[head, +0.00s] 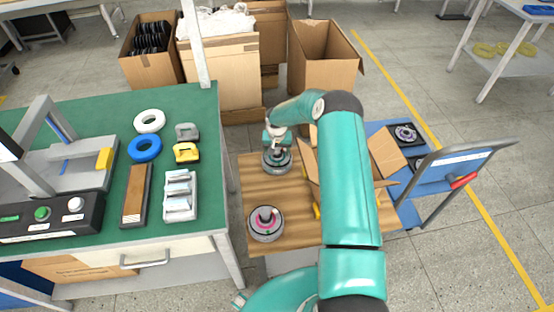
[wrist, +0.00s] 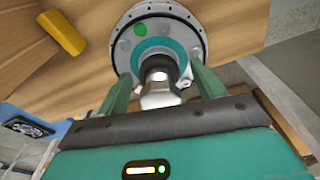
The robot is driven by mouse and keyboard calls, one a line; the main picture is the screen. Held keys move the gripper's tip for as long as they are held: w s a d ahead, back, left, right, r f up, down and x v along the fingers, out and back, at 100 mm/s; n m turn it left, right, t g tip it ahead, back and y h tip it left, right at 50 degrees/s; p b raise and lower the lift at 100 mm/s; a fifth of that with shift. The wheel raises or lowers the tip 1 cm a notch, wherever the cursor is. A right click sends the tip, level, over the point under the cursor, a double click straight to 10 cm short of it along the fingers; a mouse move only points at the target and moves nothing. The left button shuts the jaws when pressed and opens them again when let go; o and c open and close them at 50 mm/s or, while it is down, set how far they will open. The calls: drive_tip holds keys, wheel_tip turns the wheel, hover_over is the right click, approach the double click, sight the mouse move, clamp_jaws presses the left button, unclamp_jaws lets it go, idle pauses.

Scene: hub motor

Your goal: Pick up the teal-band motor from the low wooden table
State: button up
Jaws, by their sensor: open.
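The teal-band motor (head: 277,163) stands upright near the far left part of the low wooden table (head: 290,230). In the wrist view the motor (wrist: 185,22) shows as a round grey metal disc with a teal ring and a dark and silver shaft in the middle. My gripper (wrist: 160,72) is open, with one green finger on each side of the shaft. The fingertips are close to the disc; I cannot tell if they touch it. In the head view my gripper (head: 276,138) is right above the motor. A pink-band motor (head: 265,225) stands nearer on the same table.
An open cardboard box (head: 385,157) is on the right of the table, partly hidden by my arm. A yellow object (wrist: 62,33) lies on the wood. A green workbench (head: 100,110) is close on the left. A blue cart (head: 410,210) stands on the right.

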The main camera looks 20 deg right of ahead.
drive_tip(key=shift+f, duration=0.1)
drive_tip(key=shift+c, duration=0.5)
clamp_jaws()
drive_tip(key=shift+w, duration=0.15)
drive_tip(key=shift+r, duration=0.2)
